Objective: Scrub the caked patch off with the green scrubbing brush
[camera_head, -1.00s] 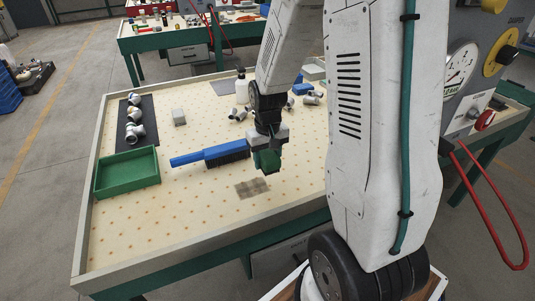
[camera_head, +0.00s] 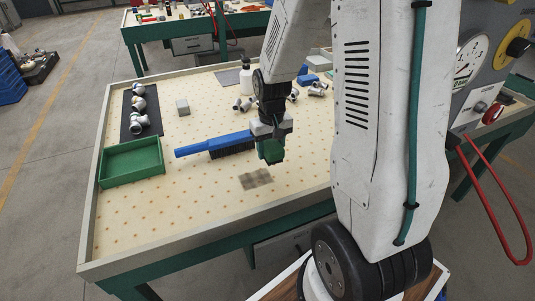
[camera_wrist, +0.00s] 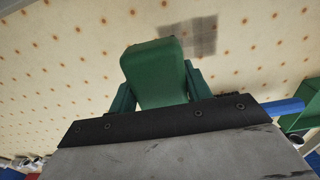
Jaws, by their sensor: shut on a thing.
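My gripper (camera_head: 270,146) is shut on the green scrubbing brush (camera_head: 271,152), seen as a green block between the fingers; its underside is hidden. In the wrist view the green brush (camera_wrist: 153,72) fills the space between the jaws. The caked patch (camera_head: 256,179) is a grey-brown smudge on the dotted table top (camera_head: 200,220), just in front of and a little left of the brush. It also shows in the wrist view (camera_wrist: 190,36) beyond the brush. The brush looks held above the table, apart from the patch.
A blue-handled brush (camera_head: 215,145) lies just left of my gripper. A green tray (camera_head: 132,163) stands at the left, with a dark mat (camera_head: 127,118) of fittings behind it. A grey block (camera_head: 183,107), a white bottle (camera_head: 246,82) and more fittings lie farther back. The front left is clear.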

